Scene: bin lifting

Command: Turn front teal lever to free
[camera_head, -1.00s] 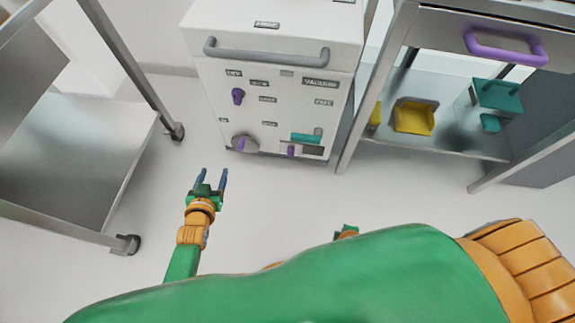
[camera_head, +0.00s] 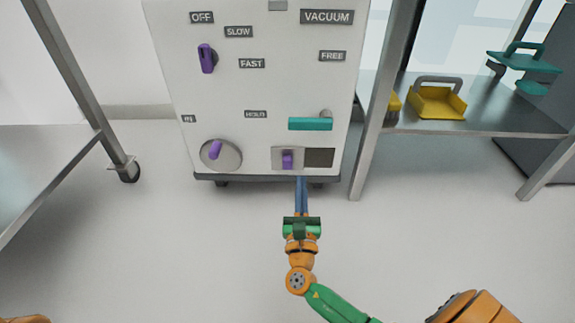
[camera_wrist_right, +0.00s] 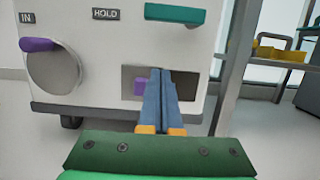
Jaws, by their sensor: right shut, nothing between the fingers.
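The teal lever (camera_head: 310,124) is on the lower right of the white cabinet's front (camera_head: 270,95). It lies level, its grey pivot at its right end, between the HOLD label (camera_head: 256,114) at left and the FREE label (camera_head: 332,56) above. It also shows at the top of the right wrist view (camera_wrist_right: 175,14). My right gripper (camera_head: 301,180) is shut and empty, with its blue fingers pointing at the cabinet below the lever, apart from it. In the right wrist view the fingertips (camera_wrist_right: 160,72) overlap the purple slider's panel; I cannot tell if they touch. My left gripper is not in view.
Near the lever are a purple slider (camera_head: 287,160), a round dial with a purple handle (camera_head: 221,154) and a purple knob (camera_head: 206,58). Another cart frame (camera_head: 98,130) stands at left.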

